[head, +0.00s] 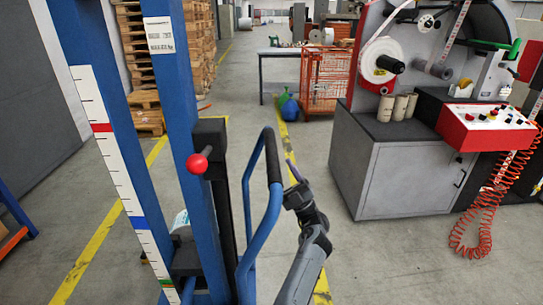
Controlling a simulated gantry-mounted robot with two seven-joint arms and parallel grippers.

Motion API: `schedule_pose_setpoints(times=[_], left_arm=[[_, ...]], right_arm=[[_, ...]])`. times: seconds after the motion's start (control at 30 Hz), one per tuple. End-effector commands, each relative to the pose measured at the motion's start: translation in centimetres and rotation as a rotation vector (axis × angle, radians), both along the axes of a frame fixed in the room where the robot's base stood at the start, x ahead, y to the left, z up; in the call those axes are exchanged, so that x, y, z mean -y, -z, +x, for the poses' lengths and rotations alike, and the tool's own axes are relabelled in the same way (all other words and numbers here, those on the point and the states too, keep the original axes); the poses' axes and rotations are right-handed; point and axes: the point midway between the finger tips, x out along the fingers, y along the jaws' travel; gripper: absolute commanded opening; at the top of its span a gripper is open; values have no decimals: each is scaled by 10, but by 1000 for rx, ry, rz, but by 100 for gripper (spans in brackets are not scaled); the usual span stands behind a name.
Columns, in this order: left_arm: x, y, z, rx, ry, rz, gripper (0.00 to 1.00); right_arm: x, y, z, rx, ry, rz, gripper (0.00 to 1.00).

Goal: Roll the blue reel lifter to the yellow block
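The blue reel lifter (181,120) stands close in front of me at the left, upright, with a ruled white scale (118,165) and a red knob (197,164). Its looped blue handle (261,233) with a black grip is on its right side. My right gripper (291,180) is just right of the handle's black grip. A small gap shows between them, and its fingers are too small to tell open from shut. My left gripper is not in view. I cannot make out a yellow block on the floor. The lifter's base is cut off below.
A grey machine cabinet (393,178) with a red control panel (486,126) stands at the right, a coiled red hose (483,215) beside it. An orange wire cage (325,79) and blue-green bottles (287,106) are ahead. Stacked pallets (143,50) stand behind the lifter. The middle aisle is clear.

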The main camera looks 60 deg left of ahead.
Motion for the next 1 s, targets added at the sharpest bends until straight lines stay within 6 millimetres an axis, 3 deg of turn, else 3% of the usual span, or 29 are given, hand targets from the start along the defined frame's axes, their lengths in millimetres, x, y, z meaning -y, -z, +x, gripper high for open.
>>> schedule_pose_setpoints(times=[0.2, 0.4, 0.83, 1.0], left_arm=[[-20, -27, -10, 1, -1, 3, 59], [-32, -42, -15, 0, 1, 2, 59], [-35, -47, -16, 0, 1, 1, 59], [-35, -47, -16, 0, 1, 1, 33]], right_arm=[[0, 2, 0, -1, -1, -1, 43], [0, 4, 0, -1, 1, 1, 43], [-2, 4, 0, -1, 6, 9, 43], [-2, 4, 0, -1, 6, 9, 43]])
